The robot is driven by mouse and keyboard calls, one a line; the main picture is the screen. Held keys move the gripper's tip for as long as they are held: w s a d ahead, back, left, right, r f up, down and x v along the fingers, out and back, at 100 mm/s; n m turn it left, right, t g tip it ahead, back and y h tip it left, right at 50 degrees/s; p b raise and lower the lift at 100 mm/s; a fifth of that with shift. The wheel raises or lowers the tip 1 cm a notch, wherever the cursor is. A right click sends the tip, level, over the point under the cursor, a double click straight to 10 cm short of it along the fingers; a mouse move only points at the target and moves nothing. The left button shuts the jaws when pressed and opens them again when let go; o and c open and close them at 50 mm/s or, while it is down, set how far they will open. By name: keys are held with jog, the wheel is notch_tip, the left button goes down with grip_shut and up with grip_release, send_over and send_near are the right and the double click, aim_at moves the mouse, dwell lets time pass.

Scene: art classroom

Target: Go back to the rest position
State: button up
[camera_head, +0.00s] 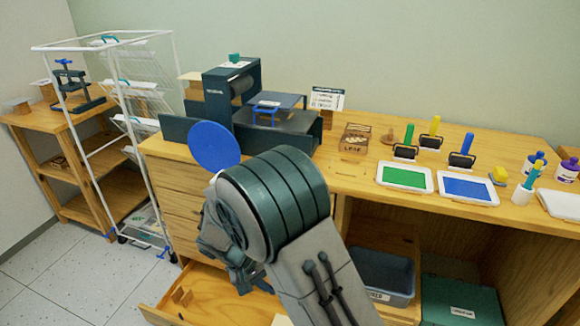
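My arm rises from the lower middle of the picture and bends at a large dark green joint. My gripper end (228,248) points down beyond this joint, above an open wooden drawer (205,296). The arm hides most of it, and its fingers cannot be made out. Whether it holds anything cannot be seen.
The wooden counter (345,178) carries a dark green press (232,92) with a blue disc (214,146) close to my arm. Ink trays (404,178) and rollers (408,142) stand right. A white wire rack (128,130) stands left. Floor (60,280) is clear at lower left.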

jog(key=s+d+r+m+y+p, duration=0.1)
jog(key=s+d+r+y+p, duration=0.15)
jog(key=d+r, duration=0.55)
jog(key=s+d+r+m+y+p, duration=0.15)
jog(key=d+r+p, duration=0.25)
jog(key=r, duration=0.8)
jog(key=s+d+r+m+t+y+p, duration=0.1)
jog(key=s+d+r+t+y+p, duration=0.1)
jog(key=s+d+r+p, duration=0.4)
jog(key=s+d+r, duration=0.1)
jog(key=s+r, duration=0.3)
jog(key=r, duration=0.2)
jog(key=shift+s+r+y+p, duration=0.15)
jog(key=shift+s+y+p, duration=0.15)
jog(key=shift+y+p, duration=0.1)
